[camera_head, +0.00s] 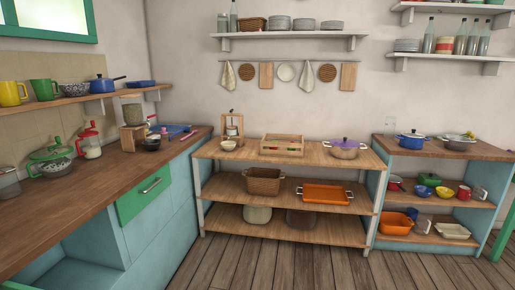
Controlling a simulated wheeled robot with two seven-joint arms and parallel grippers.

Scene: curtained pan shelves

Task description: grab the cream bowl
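A small cream bowl (228,145) sits on the left end of the wooden top of the middle shelf unit, in front of a small wooden stand (233,126). A cream rectangular dish (452,230) is on the bottom shelf of the right unit. Neither of my grippers shows in the head view, so their state cannot be seen.
A wooden crate (282,145) and a purple-lidded pot (345,149) share the top (255,156) with the bowl. A wooden counter (97,196) with jars and pots runs along the left. The plank floor (270,270) in front is clear.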

